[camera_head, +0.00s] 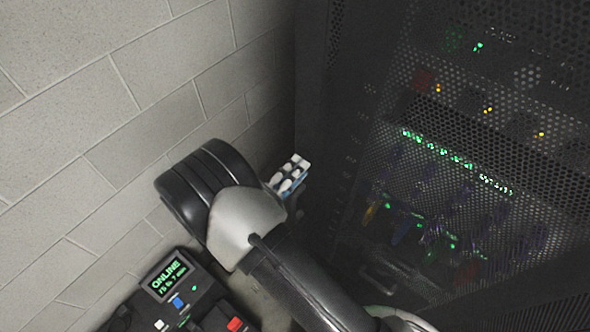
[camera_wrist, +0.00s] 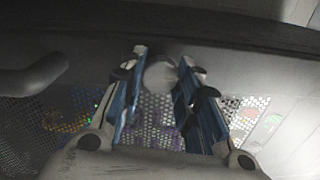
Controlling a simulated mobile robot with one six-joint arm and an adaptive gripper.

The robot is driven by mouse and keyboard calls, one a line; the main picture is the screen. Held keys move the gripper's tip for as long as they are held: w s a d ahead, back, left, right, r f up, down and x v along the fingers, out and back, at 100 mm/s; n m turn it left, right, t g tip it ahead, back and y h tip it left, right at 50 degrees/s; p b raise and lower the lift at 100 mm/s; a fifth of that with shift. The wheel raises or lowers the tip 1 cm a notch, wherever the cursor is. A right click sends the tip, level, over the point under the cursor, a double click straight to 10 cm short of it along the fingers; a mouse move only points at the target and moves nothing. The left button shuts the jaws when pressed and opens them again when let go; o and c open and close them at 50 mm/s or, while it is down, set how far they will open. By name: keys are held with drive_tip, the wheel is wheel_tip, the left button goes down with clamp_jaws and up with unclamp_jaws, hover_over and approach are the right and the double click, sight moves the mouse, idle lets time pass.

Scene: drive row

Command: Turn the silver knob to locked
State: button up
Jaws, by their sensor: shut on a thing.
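The silver knob (camera_wrist: 160,73) shows in the wrist view as a pale round shape on the dark rack door, between the tips of my gripper (camera_wrist: 162,66). The two blue fingers stand on either side of it and are closed on it. Which way the knob is turned I cannot tell, and no locked mark is readable. In the head view my arm covers the knob, and only part of my gripper shows, pale and blue, beside the rack.
The perforated rack door (camera_head: 450,110) fills the right of the head view, with lit equipment behind it. A grey block wall (camera_head: 120,110) stands at the left. A console with an "ONLINE" display (camera_head: 166,277) is at lower left. A dark handle (camera_wrist: 35,78) juts out left of my gripper.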

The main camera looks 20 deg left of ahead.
drive_tip(key=o, duration=1.1)
drive_tip(key=shift+s, duration=0.1)
drive_tip(key=v, duration=1.2)
drive_tip(key=shift+r, duration=0.1)
